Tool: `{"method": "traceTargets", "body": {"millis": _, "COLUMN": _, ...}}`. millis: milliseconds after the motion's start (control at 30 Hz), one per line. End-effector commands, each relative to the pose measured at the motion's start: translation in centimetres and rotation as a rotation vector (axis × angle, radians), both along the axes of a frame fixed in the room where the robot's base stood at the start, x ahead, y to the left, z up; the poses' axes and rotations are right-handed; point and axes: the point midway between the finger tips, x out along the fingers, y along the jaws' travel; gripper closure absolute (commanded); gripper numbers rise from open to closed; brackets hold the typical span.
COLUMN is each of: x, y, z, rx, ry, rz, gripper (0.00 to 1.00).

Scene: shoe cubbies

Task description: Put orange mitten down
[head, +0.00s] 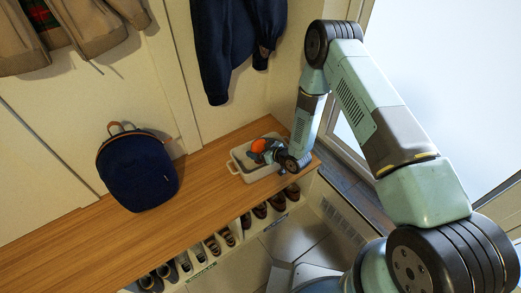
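The orange mitten (259,145) shows as a small orange patch at the tip of my gripper (264,152), over a light grey basket (240,170) near the right end of the wooden bench top. My gripper reaches in from the right, just above the basket or partly inside its rim. The mitten touches or nearly touches the gripper. The fingers are small and dark, partly hidden by the mitten and wrist, so I cannot tell whether they are closed on it. I also cannot tell whether the mitten rests in the basket or hangs above it.
A dark blue backpack (137,170) stands on the wooden bench (195,203) to the left. Shoes (227,237) fill the cubbies below its front edge. A dark blue jacket (236,40) and brown coats (85,30) hang above. The bench between backpack and basket is clear.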

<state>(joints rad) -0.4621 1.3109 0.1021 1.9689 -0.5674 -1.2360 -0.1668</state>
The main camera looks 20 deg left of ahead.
Motion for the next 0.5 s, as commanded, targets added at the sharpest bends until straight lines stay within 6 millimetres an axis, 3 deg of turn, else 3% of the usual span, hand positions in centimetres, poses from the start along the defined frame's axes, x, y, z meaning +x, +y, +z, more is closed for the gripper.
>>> {"method": "traceTargets", "body": {"millis": 500, "x": 0.02, "y": 0.0, "z": -0.91, "rx": 0.001, "ry": 0.0, "rz": 0.0, "gripper": 0.36}}
